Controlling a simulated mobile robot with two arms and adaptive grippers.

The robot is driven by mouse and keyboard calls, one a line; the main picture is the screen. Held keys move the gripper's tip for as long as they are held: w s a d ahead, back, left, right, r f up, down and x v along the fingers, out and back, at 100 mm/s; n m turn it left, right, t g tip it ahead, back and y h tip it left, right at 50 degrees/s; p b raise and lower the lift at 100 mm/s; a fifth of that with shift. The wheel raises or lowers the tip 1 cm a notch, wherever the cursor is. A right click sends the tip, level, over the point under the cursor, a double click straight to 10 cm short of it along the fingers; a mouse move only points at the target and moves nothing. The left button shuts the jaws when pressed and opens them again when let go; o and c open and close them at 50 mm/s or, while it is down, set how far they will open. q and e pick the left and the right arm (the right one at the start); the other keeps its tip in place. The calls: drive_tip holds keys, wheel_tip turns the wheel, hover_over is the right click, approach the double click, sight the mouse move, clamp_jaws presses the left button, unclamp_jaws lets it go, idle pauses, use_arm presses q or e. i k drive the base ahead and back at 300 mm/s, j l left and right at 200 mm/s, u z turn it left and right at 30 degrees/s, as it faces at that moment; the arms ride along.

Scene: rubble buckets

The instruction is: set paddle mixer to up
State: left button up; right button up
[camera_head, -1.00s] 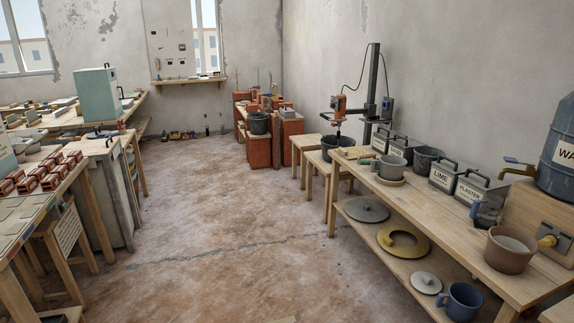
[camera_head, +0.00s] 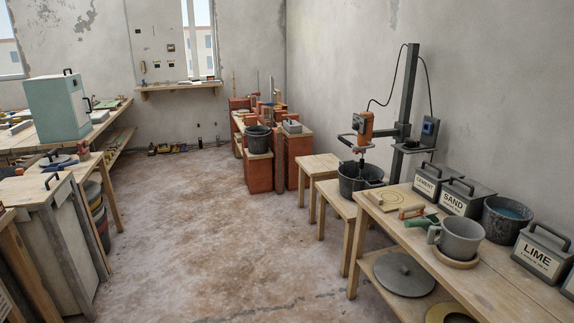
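The paddle mixer (camera_head: 366,130) is an orange drill-like body on a bracket of a dark upright column (camera_head: 405,105), right of centre. Its shaft points down into a dark bucket (camera_head: 350,184), and the paddle end is hidden inside the bucket. The bucket stands on a low wooden stool (camera_head: 340,205). A small blue-faced box (camera_head: 430,130) hangs right of the column, with a cable above it; its details are too small to read. Neither of my grippers shows in the head view.
A wooden bench (camera_head: 470,280) runs along the right, with boxes marked cement, sand and lime (camera_head: 541,254), a grey jug (camera_head: 458,238) and a bucket (camera_head: 506,219). Cabinets and tables line the left. The concrete floor (camera_head: 210,220) between is clear.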

sight(377, 132)
drive_tip(key=i, duration=2.05)
